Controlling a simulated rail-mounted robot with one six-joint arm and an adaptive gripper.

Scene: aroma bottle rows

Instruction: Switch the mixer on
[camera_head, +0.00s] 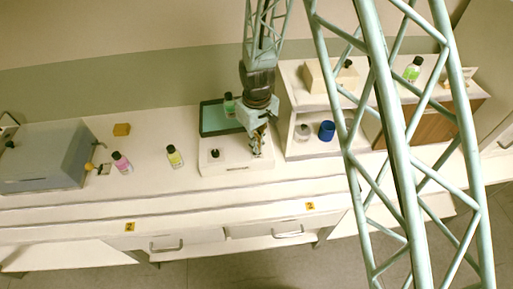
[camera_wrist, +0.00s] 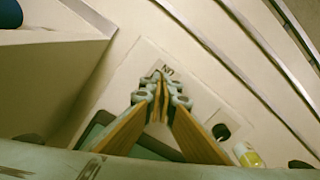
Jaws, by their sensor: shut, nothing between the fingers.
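The mixer is a low white box (camera_head: 232,166) with a dark-rimmed teal plate (camera_head: 216,122) behind it, at the middle of the bench. A black knob (camera_head: 215,153) sits on its top left; it also shows in the wrist view (camera_wrist: 221,131). A bottle with a green label (camera_head: 228,104) stands on the plate. My gripper (camera_head: 258,152) is shut and empty over the right part of the box. In the wrist view the fingertips (camera_wrist: 160,85) are close to a small dark marking (camera_wrist: 166,70) on the box. I cannot tell whether they touch it.
A pink bottle (camera_head: 121,162) and a yellow-green bottle (camera_head: 175,156) stand left of the mixer, beyond them a grey box (camera_head: 42,156). A white shelf (camera_head: 299,152) with a blue cup (camera_head: 327,131) stands close on the right. Bench between bottles and mixer is clear.

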